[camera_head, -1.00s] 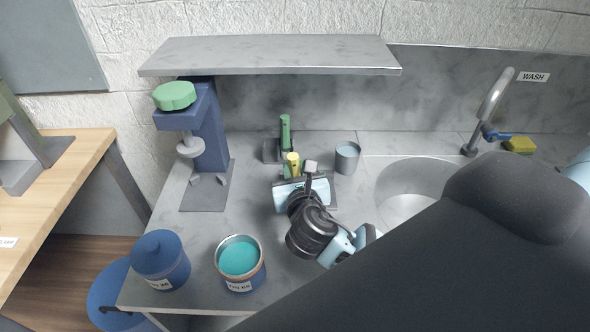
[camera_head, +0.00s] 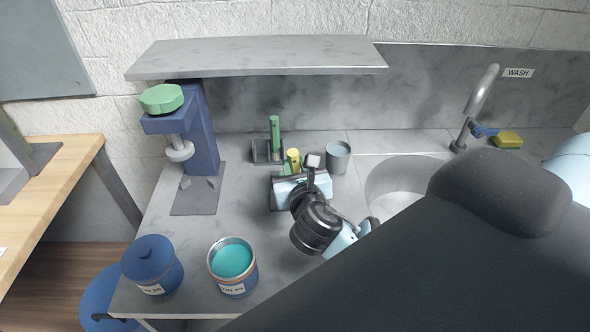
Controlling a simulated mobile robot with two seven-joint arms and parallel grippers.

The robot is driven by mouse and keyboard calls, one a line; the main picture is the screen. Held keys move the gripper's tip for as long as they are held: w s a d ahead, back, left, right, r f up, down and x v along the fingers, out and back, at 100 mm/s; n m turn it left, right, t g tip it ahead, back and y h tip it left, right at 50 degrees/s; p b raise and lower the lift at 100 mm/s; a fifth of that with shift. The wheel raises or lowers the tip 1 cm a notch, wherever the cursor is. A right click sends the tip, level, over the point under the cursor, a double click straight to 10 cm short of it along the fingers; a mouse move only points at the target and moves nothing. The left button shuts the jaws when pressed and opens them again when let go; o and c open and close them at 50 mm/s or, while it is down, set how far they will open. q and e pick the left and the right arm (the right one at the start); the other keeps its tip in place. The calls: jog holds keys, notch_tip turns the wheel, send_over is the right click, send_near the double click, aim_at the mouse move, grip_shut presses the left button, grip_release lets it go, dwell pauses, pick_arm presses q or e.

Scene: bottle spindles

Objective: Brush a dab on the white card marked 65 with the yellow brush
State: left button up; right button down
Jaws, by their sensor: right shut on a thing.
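The yellow brush (camera_head: 293,157) stands roughly upright at the middle of the counter, with only its yellow handle top showing. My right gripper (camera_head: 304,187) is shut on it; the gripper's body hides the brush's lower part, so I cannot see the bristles. An open tin (camera_head: 232,260) of teal paint stands at the counter's front, with a label whose number is hard to read. I cannot make out a white card marked 65. My left gripper is not in view.
A green-handled brush (camera_head: 275,130) stands in a dark holder behind. A grey cup (camera_head: 338,156) is beside the sink (camera_head: 397,185). A lidded blue tin (camera_head: 152,264) and a blue press (camera_head: 200,135) are at left. A shelf (camera_head: 260,56) overhangs the back; my right arm covers the lower right.

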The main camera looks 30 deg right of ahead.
notch_tip(320, 180, up, 6)
dwell(0.6)
dwell(0.4)
jog(key=s+a+f+n+t+y, duration=0.1)
jog(key=s+a+f+n+y, duration=0.3)
jog(key=s+a+f+y, duration=0.2)
jog(key=shift+s+a+f+n, duration=0.25)
jog(key=shift+s+a+n, duration=0.25)
jog(key=shift+a, duration=0.75)
